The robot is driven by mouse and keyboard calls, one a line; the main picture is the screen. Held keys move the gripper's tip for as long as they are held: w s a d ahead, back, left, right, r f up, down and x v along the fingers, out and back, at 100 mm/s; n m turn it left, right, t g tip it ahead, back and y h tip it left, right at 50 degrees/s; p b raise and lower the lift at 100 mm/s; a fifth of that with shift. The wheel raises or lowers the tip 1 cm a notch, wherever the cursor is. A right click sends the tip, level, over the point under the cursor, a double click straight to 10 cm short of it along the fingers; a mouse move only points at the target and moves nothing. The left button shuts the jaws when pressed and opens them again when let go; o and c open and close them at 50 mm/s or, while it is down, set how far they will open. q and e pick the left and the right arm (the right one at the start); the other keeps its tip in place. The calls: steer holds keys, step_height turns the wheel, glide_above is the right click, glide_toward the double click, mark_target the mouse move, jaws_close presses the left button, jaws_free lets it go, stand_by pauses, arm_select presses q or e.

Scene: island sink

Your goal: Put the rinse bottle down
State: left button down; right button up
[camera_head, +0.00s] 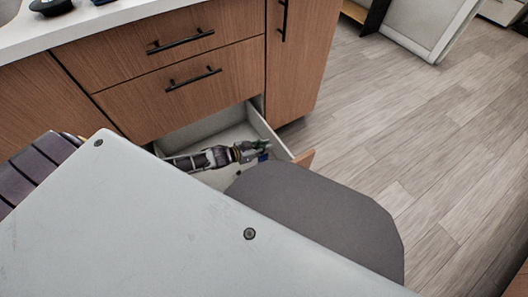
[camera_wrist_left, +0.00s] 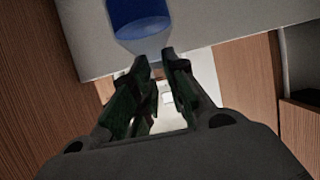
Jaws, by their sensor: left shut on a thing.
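The rinse bottle shows in the left wrist view as a blue body (camera_wrist_left: 140,14) with a pale, see-through tapered part between my fingertips. In the head view only a small blue patch of the bottle (camera_head: 263,157) shows beside the fingers. My left gripper (camera_head: 262,146) is over the open bottom drawer (camera_head: 268,132), near its right wall. The left gripper's dark green fingers (camera_wrist_left: 157,62) are shut on the bottle's tapered part. Whether the bottle touches the drawer floor cannot be told. My right gripper is not in view.
Wooden cabinet fronts with black handles (camera_head: 193,79) stand behind the drawer. A white counter (camera_head: 90,22) with dark items is at the top left. A dark slatted thing (camera_head: 38,165) is at the left. Wooden floor (camera_head: 400,125) lies clear at the right.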

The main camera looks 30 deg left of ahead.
arm_select(q)
steer(key=shift+f+b, duration=0.9)
steer(key=shift+f, duration=0.85)
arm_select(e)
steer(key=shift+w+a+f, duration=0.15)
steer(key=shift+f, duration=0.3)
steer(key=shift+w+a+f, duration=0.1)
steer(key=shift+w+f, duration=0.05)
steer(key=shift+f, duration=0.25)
arm_select(q)
steer(key=shift+f, duration=0.15)
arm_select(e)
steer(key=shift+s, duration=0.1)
arm_select(q)
steer(key=c, duration=1.4)
jaws_free()
steer(key=shift+c, duration=0.2)
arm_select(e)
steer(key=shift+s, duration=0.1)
arm_select(q)
steer(key=shift+p+v, duration=0.55)
steer(key=shift+v, duration=0.65)
steer(key=p+v, duration=0.4)
steer(key=v, duration=0.5)
steer(key=shift+s+r, duration=0.2)
steer(key=shift+s, duration=0.15)
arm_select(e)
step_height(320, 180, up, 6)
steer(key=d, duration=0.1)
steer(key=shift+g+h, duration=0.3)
